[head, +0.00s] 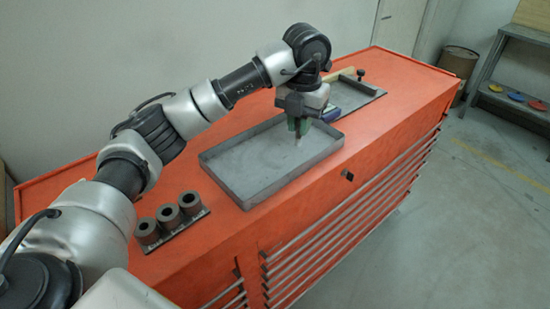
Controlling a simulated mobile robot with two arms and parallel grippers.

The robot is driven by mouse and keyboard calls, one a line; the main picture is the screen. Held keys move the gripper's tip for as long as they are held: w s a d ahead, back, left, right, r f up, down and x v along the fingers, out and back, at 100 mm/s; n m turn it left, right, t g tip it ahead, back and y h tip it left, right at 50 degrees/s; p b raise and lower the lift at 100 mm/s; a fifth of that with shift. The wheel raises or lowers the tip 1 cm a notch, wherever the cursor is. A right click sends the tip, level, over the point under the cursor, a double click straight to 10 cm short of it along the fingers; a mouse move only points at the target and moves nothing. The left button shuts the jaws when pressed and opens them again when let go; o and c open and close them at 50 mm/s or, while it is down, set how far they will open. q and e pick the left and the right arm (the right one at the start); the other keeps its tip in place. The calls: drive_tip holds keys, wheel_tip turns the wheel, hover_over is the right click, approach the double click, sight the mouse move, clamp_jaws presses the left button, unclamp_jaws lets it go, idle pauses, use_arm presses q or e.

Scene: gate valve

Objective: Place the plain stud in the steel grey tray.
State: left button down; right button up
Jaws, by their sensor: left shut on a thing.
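The steel grey tray (235,193) is a wide, shallow open tray on the orange cabinet top. My left gripper (299,131) points down over the right part of this tray. Its greenish fingers are shut on a small light grey piece, which looks like the plain stud (299,142). The stud hangs below the fingertips. I cannot tell whether its lower end touches the tray floor. My right gripper is not in view.
A smaller grey tray (366,101) lies behind, with a wooden-handled item and a blue item (331,114) near it. Three dark hollow cylinders (168,216) stand on a plate at the front left. The cabinet top (400,85) is clear at the far right.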

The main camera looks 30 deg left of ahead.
use_arm(q)
drive_tip(key=w+r+n, duration=0.1)
drive_tip(key=r+n, duration=0.1)
drive_tip(key=n, duration=0.2)
drive_tip(key=p, duration=0.3)
hover_over(251, 169)
wheel_tip(251, 169, down, 7)
drive_tip(key=shift+f+n, duration=0.35)
drive_tip(key=shift+n, duration=0.05)
wheel_tip(251, 169, down, 2)
drive_tip(key=shift+f+p, duration=0.2)
drive_tip(key=shift+p, duration=0.35)
drive_tip(key=shift+f, duration=0.55)
